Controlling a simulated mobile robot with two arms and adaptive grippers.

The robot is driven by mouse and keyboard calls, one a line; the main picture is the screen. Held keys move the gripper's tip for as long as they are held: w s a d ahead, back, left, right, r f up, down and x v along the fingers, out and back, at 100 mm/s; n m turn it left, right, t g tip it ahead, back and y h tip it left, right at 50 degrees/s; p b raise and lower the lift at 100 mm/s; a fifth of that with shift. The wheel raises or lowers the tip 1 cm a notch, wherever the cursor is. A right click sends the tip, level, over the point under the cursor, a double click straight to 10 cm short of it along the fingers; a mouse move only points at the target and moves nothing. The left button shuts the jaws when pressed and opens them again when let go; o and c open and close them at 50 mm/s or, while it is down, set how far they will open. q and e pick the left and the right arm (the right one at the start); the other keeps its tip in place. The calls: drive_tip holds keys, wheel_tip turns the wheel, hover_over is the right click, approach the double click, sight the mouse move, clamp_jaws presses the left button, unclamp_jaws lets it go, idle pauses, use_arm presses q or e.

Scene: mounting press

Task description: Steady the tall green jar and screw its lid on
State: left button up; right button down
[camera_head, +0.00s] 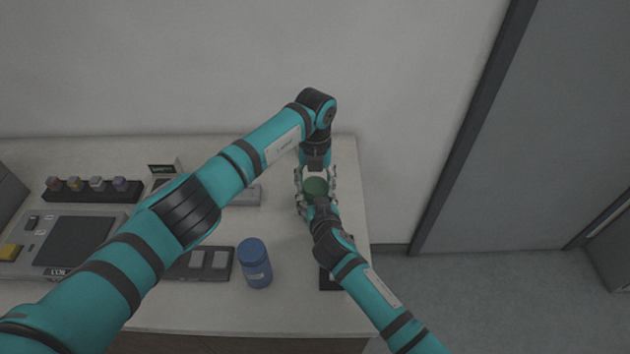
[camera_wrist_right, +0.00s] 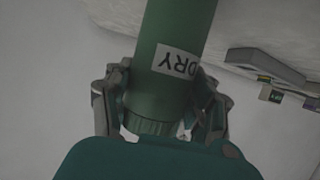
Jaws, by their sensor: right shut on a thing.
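The tall green jar (camera_head: 316,187) shows as a small green patch between my two grippers near the table's right end. In the right wrist view the jar (camera_wrist_right: 165,95) is large, with a pale label reading "DRY" upside down and a ridged band at its near end. I cannot tell whether that band is the lid. My right gripper (camera_head: 319,204) comes from the front and is shut on the jar, with fingers on both sides. My left gripper (camera_head: 315,172) reaches it from the back; its fingers are close around the green part, but their closure is unclear.
A dark rack with several coloured knobs (camera_head: 92,190) and a grey machine panel (camera_head: 75,240) are at the left. A dark mat (camera_head: 328,280) lies partly under my right arm.

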use_arm(q)
drive_tip(key=c, duration=0.7)
use_arm(e)
drive_tip(key=shift+r, duration=0.1)
use_arm(q)
drive_tip(key=m, duration=0.5)
drive_tip(key=o, duration=1.2)
drive_tip(key=shift+o, duration=0.2)
drive_tip(key=shift+r, duration=2.25)
wheel_tip(320, 180, up, 4)
drive_tip(key=shift+f, duration=0.2)
drive_tip(key=shift+c, duration=0.2)
drive_tip(key=shift+n, duration=0.3)
